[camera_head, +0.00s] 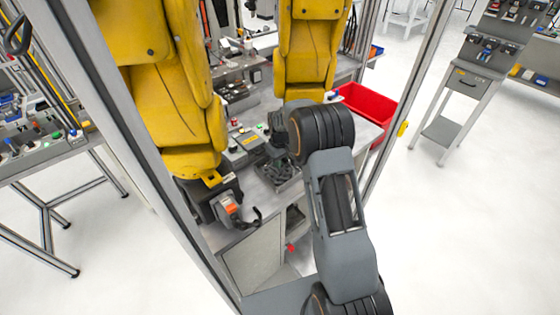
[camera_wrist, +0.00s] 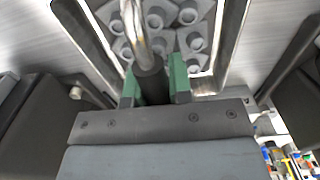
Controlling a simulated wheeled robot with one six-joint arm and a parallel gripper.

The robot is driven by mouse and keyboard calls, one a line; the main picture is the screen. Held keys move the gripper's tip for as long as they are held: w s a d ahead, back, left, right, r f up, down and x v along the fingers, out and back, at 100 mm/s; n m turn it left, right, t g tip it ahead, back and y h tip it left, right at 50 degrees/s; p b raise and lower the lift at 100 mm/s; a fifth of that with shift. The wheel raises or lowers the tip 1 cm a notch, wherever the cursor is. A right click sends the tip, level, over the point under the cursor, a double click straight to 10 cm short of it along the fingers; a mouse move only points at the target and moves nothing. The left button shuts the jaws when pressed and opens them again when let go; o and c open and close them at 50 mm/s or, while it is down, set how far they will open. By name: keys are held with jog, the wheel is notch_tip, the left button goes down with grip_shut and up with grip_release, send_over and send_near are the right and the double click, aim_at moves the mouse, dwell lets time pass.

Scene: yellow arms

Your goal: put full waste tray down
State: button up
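The waste tray (camera_wrist: 233,42) shows at the top of the wrist view, with light metal edges and several grey, round-topped parts inside. A curved shiny metal handle (camera_wrist: 134,30) rises over it and ends in a dark grip. My gripper (camera_wrist: 153,88) has green finger pads on both sides of that dark grip and looks shut on it. In the head view, my gripper (camera_head: 280,140) is over the grey bench, partly hidden by my own arm. A dark grey shape lies below it there; I cannot tell whether the tray rests on the bench.
Two yellow arms (camera_head: 165,90) stand close on the left and behind. A red bin (camera_head: 365,110) is at the bench's right. A grey button box (camera_head: 242,148) is left of my gripper. Metal frame posts (camera_head: 410,90) flank the cell.

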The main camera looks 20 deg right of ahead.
jog(key=o, duration=0.4)
jog(key=shift+o, duration=0.2)
